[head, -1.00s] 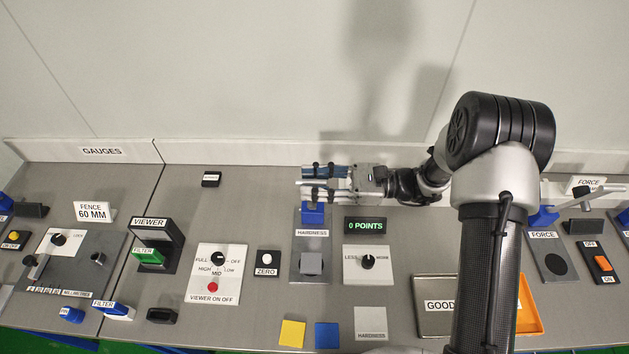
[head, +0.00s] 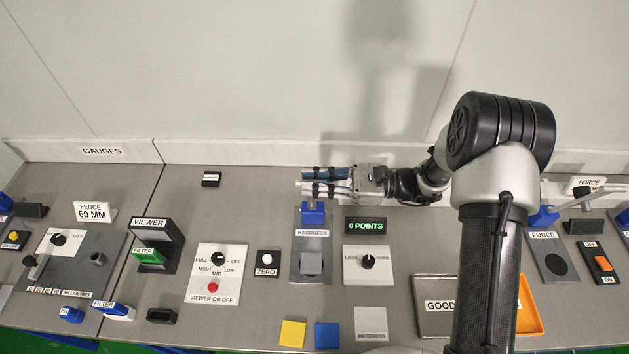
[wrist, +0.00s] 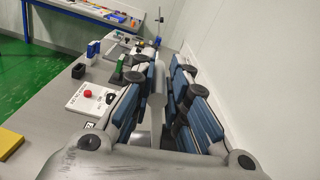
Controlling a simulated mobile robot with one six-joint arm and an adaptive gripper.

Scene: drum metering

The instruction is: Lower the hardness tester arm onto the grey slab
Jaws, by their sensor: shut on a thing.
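The hardness tester (head: 298,270) stands mid-bench, a dark grey base with a HARDNESS label and a blue block (head: 312,217) at its back. The grey slab (head: 311,263) lies on the front of the base. The tester arm rises from the blue block and is mostly hidden by my gripper in the head view. In the wrist view a pale grey bar (wrist: 157,86), seemingly this arm, stands between the blue-padded fingers. My gripper (head: 318,182) is shut on the tester arm above and behind the block. The contact itself is hard to see.
A display (head: 366,225) reads 0 POINTS, with a LESS/MORE dial (head: 368,262) below it. A ZERO button (head: 267,258) is left of the tester. A pale HARDNESS plate (head: 370,323) and yellow (head: 292,333) and blue (head: 327,335) squares lie in front. The wall is close behind.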

